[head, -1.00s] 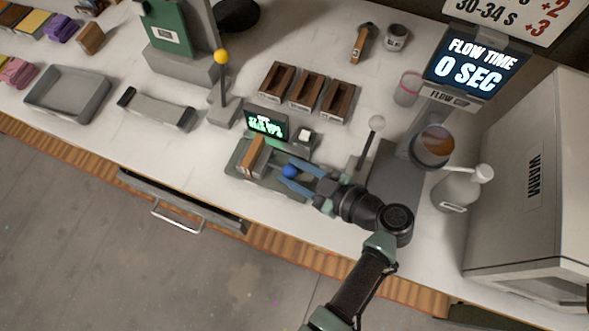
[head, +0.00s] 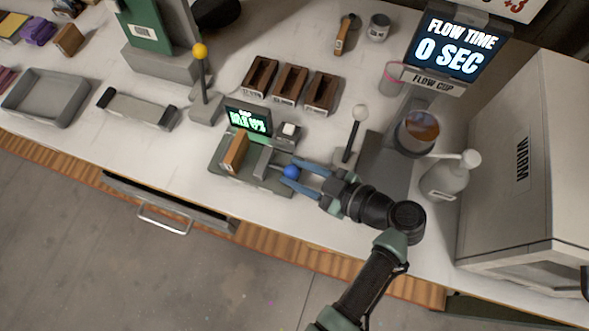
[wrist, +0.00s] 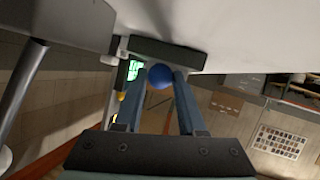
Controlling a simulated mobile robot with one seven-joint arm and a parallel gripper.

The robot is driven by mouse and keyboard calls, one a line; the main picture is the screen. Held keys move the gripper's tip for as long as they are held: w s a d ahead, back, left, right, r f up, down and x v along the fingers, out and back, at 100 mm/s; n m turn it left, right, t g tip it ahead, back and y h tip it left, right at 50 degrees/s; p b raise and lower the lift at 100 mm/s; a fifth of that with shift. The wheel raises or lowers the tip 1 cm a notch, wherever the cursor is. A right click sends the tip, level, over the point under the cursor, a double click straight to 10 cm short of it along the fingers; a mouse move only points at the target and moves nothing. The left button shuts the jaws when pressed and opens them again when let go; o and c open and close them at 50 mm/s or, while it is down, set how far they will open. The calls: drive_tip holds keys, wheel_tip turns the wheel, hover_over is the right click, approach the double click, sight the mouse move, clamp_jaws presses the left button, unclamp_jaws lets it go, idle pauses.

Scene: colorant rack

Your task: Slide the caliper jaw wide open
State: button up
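The caliper (head: 222,172) is a flat dark green-grey base near the table's front edge. An orange-brown block (head: 236,153) stands at its left part. The grey sliding jaw (head: 264,162) stands to the right of the block, with a clear gap between them. A blue ball knob (head: 291,171) sits on the jaw's right side. My gripper (head: 288,173) reaches in from the right, its two blue fingers on either side of the knob. In the wrist view the knob (wrist: 160,76) sits between the fingertips, which appear to touch it.
A small green-lit display (head: 247,119) stands behind the caliper. Three dark wooden holders (head: 291,84) are farther back. A white-knobbed lever (head: 354,133), the flow cup (head: 417,131) and a pale bottle (head: 449,176) stand to the right. An open drawer (head: 172,200) juts out at front left.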

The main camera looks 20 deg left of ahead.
drive_tip(key=shift+o, duration=0.7)
drive_tip(key=shift+d, duration=0.3)
drive_tip(key=shift+a, duration=0.15)
drive_tip(key=v, duration=0.6)
drive_tip(key=b+v, duration=0.1)
drive_tip(key=v, duration=0.5)
drive_tip(key=shift+w+r, duration=0.1)
drive_tip(key=shift+r, duration=0.15)
drive_tip(key=shift+s+d+p, duration=0.25)
drive_tip(key=shift+d+p, duration=0.35)
drive_tip(key=shift+p, duration=0.05)
